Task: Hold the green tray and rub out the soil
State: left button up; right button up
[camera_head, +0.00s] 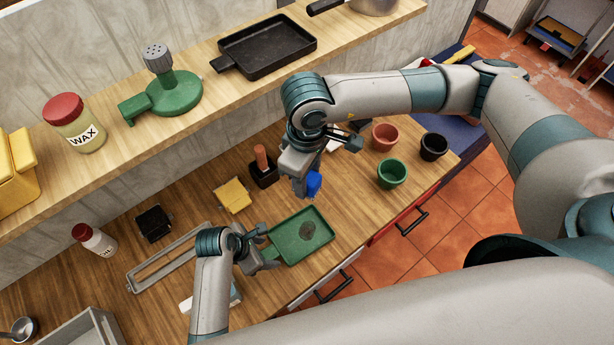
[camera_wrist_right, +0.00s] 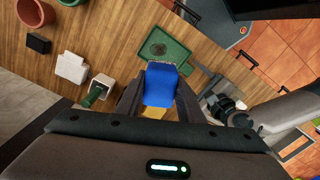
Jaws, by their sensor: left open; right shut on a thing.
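The green tray (camera_head: 287,248) lies on the wooden counter, with a dark round soil patch (camera_head: 307,230) on its floor. The tray (camera_wrist_right: 184,56) and the soil (camera_wrist_right: 158,49) also show in the right wrist view. My right gripper (camera_head: 309,179) is shut on a blue scrubbing thing (camera_head: 314,186), held above and behind the tray; this blue thing also shows between the fingers in the wrist view (camera_wrist_right: 160,85). My left gripper (camera_head: 266,256) is open at the tray's left end. I cannot tell whether its fingers straddle the rim.
Behind the tray stand a yellow sponge-like block (camera_head: 233,195) and a dark holder with a brown handle (camera_head: 264,168). A green pot (camera_head: 391,173), a terracotta pot (camera_head: 384,137) and a black pot (camera_head: 433,147) stand to the right. A grey frame (camera_head: 150,278) lies left. A shelf runs above.

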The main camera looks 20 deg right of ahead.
pick_arm(q)
jog(key=shift+x, duration=1)
grip_shut()
grip_release()
jog(key=shift+v, duration=0.9)
